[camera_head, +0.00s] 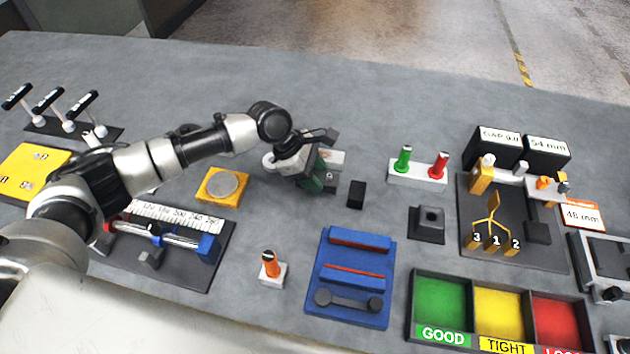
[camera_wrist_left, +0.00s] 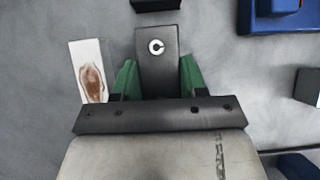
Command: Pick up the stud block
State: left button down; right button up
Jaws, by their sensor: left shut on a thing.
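My left gripper (camera_head: 316,182) is low over the middle of the table, left of a small black block (camera_head: 356,194). In the left wrist view its green fingers (camera_wrist_left: 157,82) are shut on a dark grey block (camera_wrist_left: 156,65) with a round white C-like mark on its face. The fingers and palm hide part of this block. I cannot tell for certain whether it is the stud block. Another dark block (camera_head: 428,222) with a raised square top stands farther right. My right gripper is not in view.
A white card (camera_head: 332,158) with a brown picture lies beside my left gripper. A blue tray (camera_head: 350,276), a red-and-green peg stand (camera_head: 417,173) and sorting bins (camera_head: 500,310) stand to the right. A yellow plate (camera_head: 222,187) is to the left. The table's far middle is clear.

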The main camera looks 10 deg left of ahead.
pick_arm(q)
jog(key=s+d+r+b, duration=0.1)
jog(key=s+d+r, duration=0.65)
jog(key=d, duration=0.25)
jog(key=s+a+m+g+y, duration=0.3)
jog(key=a+m, duration=0.6)
jog(key=s+a+f+m+g+y, duration=0.1)
jog(key=s+a+m+g+y, duration=0.2)
jog(key=a+m, duration=0.6)
jog(key=shift+s+g+y, duration=0.2)
jog(key=shift+g+y, duration=0.1)
